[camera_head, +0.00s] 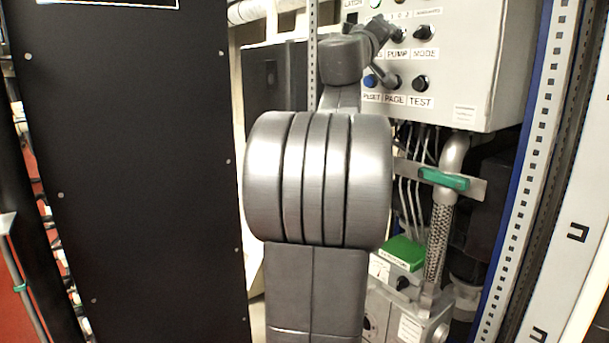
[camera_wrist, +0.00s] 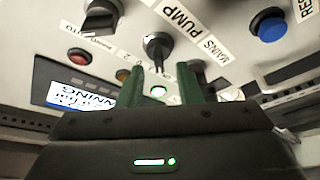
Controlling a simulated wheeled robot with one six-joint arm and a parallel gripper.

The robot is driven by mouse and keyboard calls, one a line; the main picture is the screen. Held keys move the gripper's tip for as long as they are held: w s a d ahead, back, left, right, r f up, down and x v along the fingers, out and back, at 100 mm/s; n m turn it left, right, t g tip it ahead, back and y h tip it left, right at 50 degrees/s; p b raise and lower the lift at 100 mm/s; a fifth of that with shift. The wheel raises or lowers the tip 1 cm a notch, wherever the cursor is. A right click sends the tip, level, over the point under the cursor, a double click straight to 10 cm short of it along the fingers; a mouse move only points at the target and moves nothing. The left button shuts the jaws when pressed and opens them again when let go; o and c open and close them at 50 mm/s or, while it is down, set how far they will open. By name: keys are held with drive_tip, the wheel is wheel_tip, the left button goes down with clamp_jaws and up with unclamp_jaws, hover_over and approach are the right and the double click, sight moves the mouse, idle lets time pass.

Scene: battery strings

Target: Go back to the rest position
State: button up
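My gripper (camera_wrist: 162,72) shows in the wrist view as two green fingers standing apart with a gap between them. Nothing is held in the gap. The black PUMP knob (camera_wrist: 155,46) lies just beyond the fingertips, and a lit button (camera_wrist: 158,90) shows between the fingers. In the head view my arm rises through the middle, and its wrist end is in front of the grey control panel (camera_head: 470,75). The fingers cannot be made out there.
The panel carries a blue RESET button (camera_wrist: 268,26), a red button (camera_wrist: 79,56) and a small display (camera_wrist: 75,98). Below it are a green-handled valve (camera_head: 443,180), a braided hose (camera_head: 438,240) and a green-topped box (camera_head: 404,252). A black cabinet (camera_head: 130,170) stands close at left.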

drive_tip(key=s+a+f+m+g+h+p, duration=0.1)
drive_tip(key=s+a+f+m+g+h, duration=0.2)
drive_tip(key=m, duration=1)
drive_tip(key=shift+a+h+p, duration=0.4)
drive_tip(key=shift+a+h, duration=0.9)
drive_tip(key=shift+a, duration=0.05)
